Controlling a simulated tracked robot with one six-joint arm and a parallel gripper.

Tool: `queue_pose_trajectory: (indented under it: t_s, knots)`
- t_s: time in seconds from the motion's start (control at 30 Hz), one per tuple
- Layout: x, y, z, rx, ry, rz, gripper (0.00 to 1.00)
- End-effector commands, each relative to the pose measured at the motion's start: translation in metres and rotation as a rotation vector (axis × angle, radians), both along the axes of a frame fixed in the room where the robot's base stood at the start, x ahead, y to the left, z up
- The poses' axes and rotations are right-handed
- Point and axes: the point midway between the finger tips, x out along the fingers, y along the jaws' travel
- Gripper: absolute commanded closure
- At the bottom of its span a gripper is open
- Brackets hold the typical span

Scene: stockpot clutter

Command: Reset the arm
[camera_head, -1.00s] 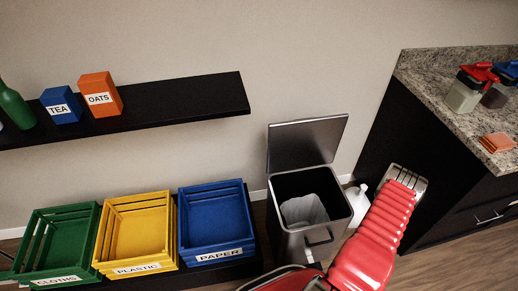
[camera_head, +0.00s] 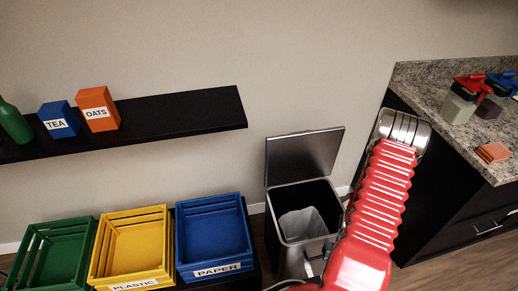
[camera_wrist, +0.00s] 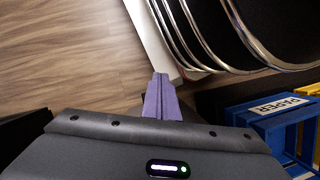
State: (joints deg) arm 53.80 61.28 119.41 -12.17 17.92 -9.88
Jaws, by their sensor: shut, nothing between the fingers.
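My gripper (camera_wrist: 160,97) shows in the wrist view as two purple fingers pressed together, empty, above the wooden floor. In the head view my red ribbed arm rises at the right of the open bin and ends in a silver cuff; the fingers are hidden there. No object is held.
An open bin (camera_head: 302,252) with a liner stands beside my arm. A blue PAPER crate (camera_head: 212,235), a yellow PLASTIC crate (camera_head: 131,247) and a green crate (camera_head: 55,262) stand left. A granite counter (camera_head: 430,88) is right; a black shelf (camera_head: 180,110) is on the wall.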

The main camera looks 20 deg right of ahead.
Motion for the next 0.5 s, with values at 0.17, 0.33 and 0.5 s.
queue_pose_trajectory:
  t_s: [0.17,0.33,0.5]
  knots:
    - [0.018,-0.002,0.039,-0.019,0.008,0.004,1.00]
    - [0.032,0.000,0.073,-0.035,0.013,0.006,1.00]
    - [0.046,0.004,0.107,-0.052,0.013,0.011,1.00]
